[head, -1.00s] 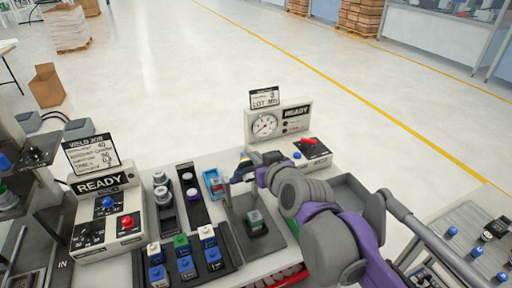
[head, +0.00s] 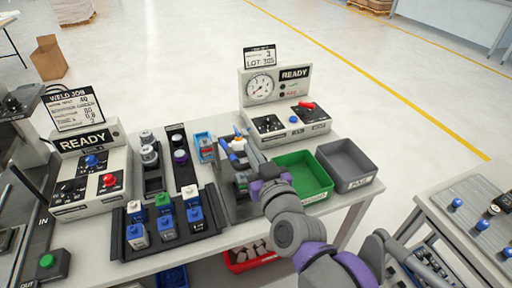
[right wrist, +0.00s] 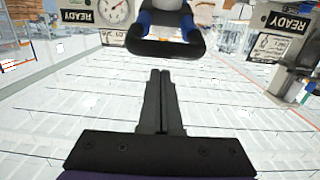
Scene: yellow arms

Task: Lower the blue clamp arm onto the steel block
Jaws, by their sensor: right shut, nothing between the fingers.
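The blue clamp arm (head: 229,157) belongs to a clamp with a white part at its top, at the back of the grey fixture plate (head: 236,213). In the right wrist view the clamp arm (right wrist: 165,47) stands raised, with two blue sides joined by a dark rounded bar. My right gripper (right wrist: 160,73) is shut and empty, with its fingertips a short way below that bar and apparently apart from it. In the head view the gripper (head: 243,181) is over the fixture, partly hidden by its wrist. The steel block is largely hidden there. My left gripper is out of view.
A green bin (head: 319,191) and a grey bin (head: 368,178) stand right of the fixture. A gauge box reading READY (head: 284,92) is behind. A dark rack of coloured-top blocks (head: 120,246) and a small blue box (head: 205,146) are left.

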